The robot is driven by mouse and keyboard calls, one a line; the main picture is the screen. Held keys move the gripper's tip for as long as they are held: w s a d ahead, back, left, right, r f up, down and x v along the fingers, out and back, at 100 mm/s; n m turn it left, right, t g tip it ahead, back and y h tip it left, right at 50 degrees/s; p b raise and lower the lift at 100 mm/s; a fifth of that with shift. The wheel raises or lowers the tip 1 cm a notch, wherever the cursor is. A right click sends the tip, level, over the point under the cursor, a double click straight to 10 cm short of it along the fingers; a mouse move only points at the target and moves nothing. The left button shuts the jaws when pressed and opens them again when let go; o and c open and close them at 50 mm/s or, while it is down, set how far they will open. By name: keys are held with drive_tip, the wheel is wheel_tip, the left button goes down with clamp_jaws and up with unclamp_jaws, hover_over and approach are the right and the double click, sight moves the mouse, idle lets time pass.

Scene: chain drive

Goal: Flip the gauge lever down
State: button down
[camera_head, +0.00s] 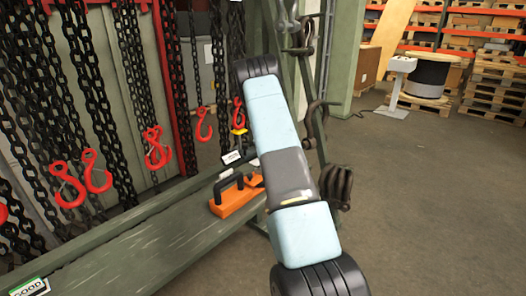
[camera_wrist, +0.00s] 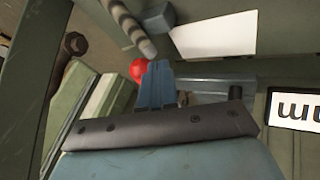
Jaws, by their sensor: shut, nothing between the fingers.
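In the wrist view my gripper (camera_wrist: 158,68) is shut, its blue fingers together with nothing between them. A red ball knob (camera_wrist: 138,69), which looks like the end of the gauge lever, sits just left of the fingertips. I cannot tell whether they touch. A grey striped rod (camera_wrist: 129,28) runs down from the top and ends just above the fingertips; I cannot tell whether it joins the knob. Most of the lever is hidden. In the head view my own arm covers the middle, and neither the gripper nor the lever can be made out.
Green metal framework surrounds the gripper, with a bolt head (camera_wrist: 74,43) at left and white label (camera_wrist: 294,109) at right. In the head view, chains with red hooks (camera_head: 67,186) hang over a green bench (camera_head: 150,245) bearing an orange tool (camera_head: 236,199).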

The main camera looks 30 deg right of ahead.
drive_tip(key=shift+r, duration=0.1)
drive_tip(key=shift+s+a+r, duration=0.1)
drive_tip(key=shift+a+r, duration=0.1)
drive_tip(key=shift+r, duration=0.1)
drive_tip(key=v, duration=0.9)
drive_tip(key=shift+s+d, duration=0.3)
